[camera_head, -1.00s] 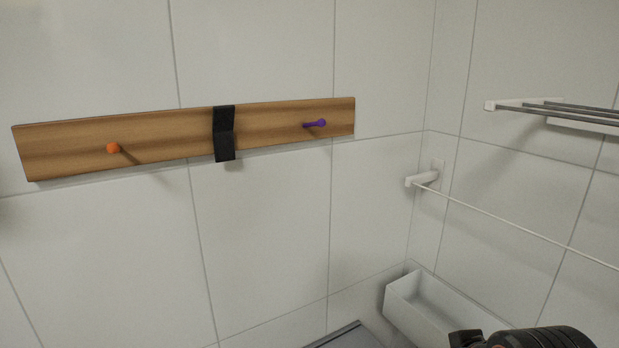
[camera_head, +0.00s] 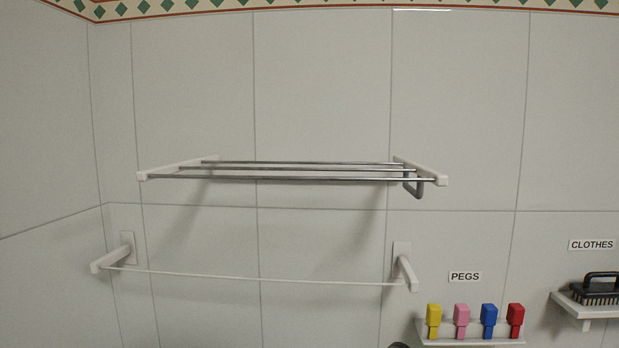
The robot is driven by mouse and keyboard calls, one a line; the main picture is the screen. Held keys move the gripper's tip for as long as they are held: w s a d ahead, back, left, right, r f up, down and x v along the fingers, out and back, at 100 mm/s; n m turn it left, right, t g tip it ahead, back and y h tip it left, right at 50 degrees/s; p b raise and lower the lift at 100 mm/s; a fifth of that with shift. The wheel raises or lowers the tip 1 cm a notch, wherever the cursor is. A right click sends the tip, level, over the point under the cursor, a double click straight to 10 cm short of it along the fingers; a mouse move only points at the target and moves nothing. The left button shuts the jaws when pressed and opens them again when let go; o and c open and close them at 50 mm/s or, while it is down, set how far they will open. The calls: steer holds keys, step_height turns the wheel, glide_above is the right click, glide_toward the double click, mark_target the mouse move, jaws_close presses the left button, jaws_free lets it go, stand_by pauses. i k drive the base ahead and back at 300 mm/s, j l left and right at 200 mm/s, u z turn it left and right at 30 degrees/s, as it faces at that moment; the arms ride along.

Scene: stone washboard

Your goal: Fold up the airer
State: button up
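The airer (camera_head: 290,179) is on the tiled wall in the middle of the head view. It has white side arms and several thin metal bars, and it stands out from the wall, roughly level. A grey loop-shaped handle (camera_head: 413,188) hangs at its right end. Below it, a white line (camera_head: 250,279) runs between two white wall brackets (camera_head: 405,270). My gripper is not clearly visible; only a small dark rounded shape shows at the bottom edge, and I cannot tell what it is.
At the lower right, a white shelf (camera_head: 470,341) labelled PEGS holds yellow, pink, blue and red pegs (camera_head: 489,318). Further right, a black brush (camera_head: 600,288) rests on another white shelf (camera_head: 590,310) under a CLOTHES label. The wall above the airer is clear.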

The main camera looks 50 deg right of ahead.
mark_target(424, 174)
steer(key=z, duration=1.15)
